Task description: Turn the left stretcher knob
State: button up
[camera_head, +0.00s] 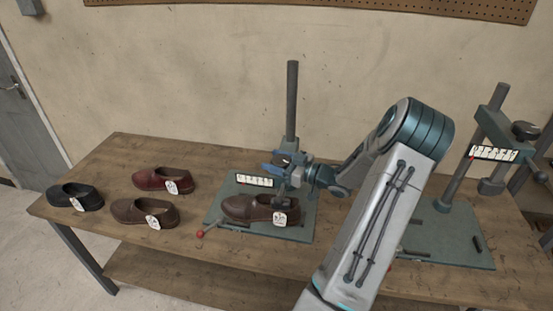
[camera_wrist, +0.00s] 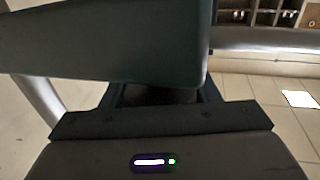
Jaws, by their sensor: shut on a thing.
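The left stretcher has a grey-green base plate (camera_head: 222,205), a dark upright post (camera_head: 291,100) and a white scale strip (camera_head: 254,180). A brown shoe (camera_head: 248,208) with a white tag sits on it. My gripper (camera_head: 277,161) reaches in from the right, at the stretcher's head in front of the post, shut on the knob there. The knob is mostly hidden by the fingers. In the wrist view a dark thing (camera_wrist: 160,96) shows between my fingers, under a large dark green block (camera_wrist: 100,40) that fills the upper left.
A wooden bench (camera_head: 120,160) carries everything. A black shoe (camera_head: 75,197), a reddish shoe (camera_head: 162,180) and a brown shoe (camera_head: 145,212) lie on its left. A second stretcher (camera_head: 450,235) with a dark knob (camera_head: 525,130) stands at the right.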

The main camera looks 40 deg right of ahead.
jog(key=shift+n+g+y, duration=0.4)
jog(key=shift+n+y, duration=0.1)
jog(key=shift+y, duration=0.2)
jog(key=shift+a+y, duration=0.1)
jog(key=shift+y, duration=0.2)
jog(key=o, duration=1)
jog(key=shift+s, duration=0.1)
jog(key=b+v, duration=0.3)
jog(key=v, duration=1)
jog(key=shift+s+d+r, duration=0.25)
jog(key=shift+s, duration=0.05)
